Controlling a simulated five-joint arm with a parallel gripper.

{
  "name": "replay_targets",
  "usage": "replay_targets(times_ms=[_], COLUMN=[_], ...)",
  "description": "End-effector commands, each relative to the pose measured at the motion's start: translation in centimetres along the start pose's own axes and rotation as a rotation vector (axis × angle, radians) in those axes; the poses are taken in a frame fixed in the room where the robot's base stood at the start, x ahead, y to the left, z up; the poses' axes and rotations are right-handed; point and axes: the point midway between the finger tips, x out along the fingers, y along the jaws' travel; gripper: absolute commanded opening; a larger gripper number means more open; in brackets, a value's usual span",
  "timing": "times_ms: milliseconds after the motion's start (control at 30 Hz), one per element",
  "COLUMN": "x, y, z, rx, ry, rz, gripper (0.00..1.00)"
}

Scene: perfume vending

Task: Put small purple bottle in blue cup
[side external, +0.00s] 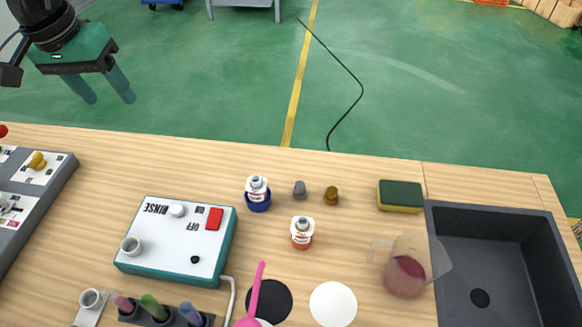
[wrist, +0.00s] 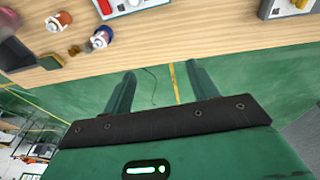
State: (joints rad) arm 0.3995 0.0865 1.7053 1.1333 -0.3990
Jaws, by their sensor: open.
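My gripper (side external: 101,90) is open and empty, raised at the upper left beyond the table's far edge. Its two fingers also show apart in the wrist view (wrist: 161,75). Small bottles with coloured tops stand in a dark rack at the bottom left: a pinkish-purple one (side external: 124,304), a green one (side external: 153,307) and a blue-violet one (side external: 190,313). I cannot tell for sure which is the purple bottle. A blue round base, perhaps the blue cup (side external: 258,202), stands mid-table with a white-topped bottle in or on it; it also shows in the wrist view (wrist: 99,43).
A teal rinse box (side external: 184,256) stands left of centre. An orange-based bottle (side external: 302,240), a reddish transparent jug (side external: 406,275), a sponge (side external: 400,197) and a dark sink (side external: 500,245) stand to the right. A pink stick (side external: 256,290) rises near the front. Free table lies along the far edge.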

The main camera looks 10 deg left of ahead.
Motion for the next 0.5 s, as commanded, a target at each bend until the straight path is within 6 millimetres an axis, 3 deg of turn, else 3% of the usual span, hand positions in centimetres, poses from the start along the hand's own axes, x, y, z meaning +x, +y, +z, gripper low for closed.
replay_targets(times_ms=[200,500], x=[-2.4,-3.6], y=[-5.1,-10.8], z=[3.1,8.6], rx=[-0.003,0.002], ry=[0.067,0.154], rz=[0.001,-0.015], gripper=[0.59,0.59])
